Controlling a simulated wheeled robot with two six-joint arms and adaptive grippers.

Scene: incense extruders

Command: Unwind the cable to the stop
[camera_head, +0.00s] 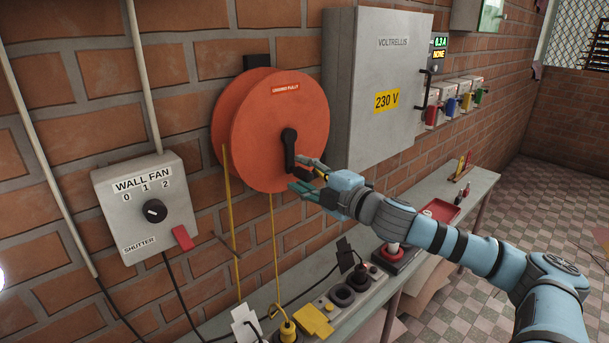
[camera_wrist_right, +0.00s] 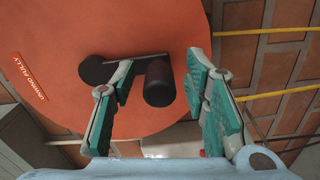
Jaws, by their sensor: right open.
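The orange cable reel (camera_head: 262,125) hangs on the brick wall, with a red label reading "unwind fully" (camera_head: 285,89). A black crank (camera_head: 289,145) sits on its front face. Yellow cable (camera_head: 275,240) hangs below the reel. My right gripper (camera_head: 297,174) is open at the crank's lower end. In the right wrist view, the black crank grip (camera_wrist_right: 158,85) stands between the spread green-padded fingers, with a gap on the right finger's side. Whether the left finger touches the crank cannot be told. My left gripper is not in view.
A grey 230 V cabinet (camera_head: 375,65) stands right of the reel, and a wall fan switch box (camera_head: 147,207) left of it. Below, a narrow bench holds a socket strip (camera_head: 350,297) with plugs and a red tray (camera_head: 440,209). Open tiled floor lies at right.

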